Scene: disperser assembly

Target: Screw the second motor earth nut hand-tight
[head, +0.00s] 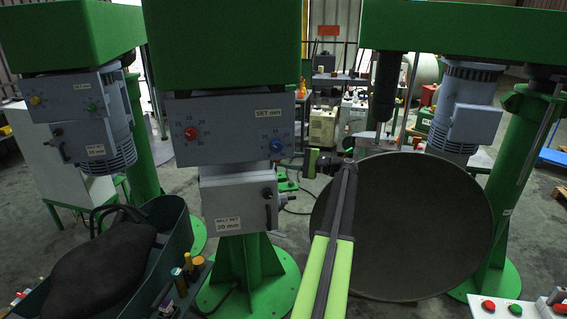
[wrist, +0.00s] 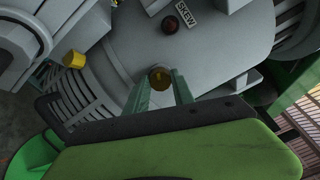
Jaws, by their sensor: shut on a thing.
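The stud or thread behind the nut is hidden. A second brass-yellow piece (wrist: 74,59) stands on the housing to the upper left, apart from the fingers. In the head view my gripper (head: 328,165) is at the far end of the arm, small and dark; the nut cannot be made out there.
In the head view a large dark round bowl (head: 420,235) stands right of my arm, and a grey control box (head: 230,130) left. A green bin (head: 178,232) holds a dark sack.

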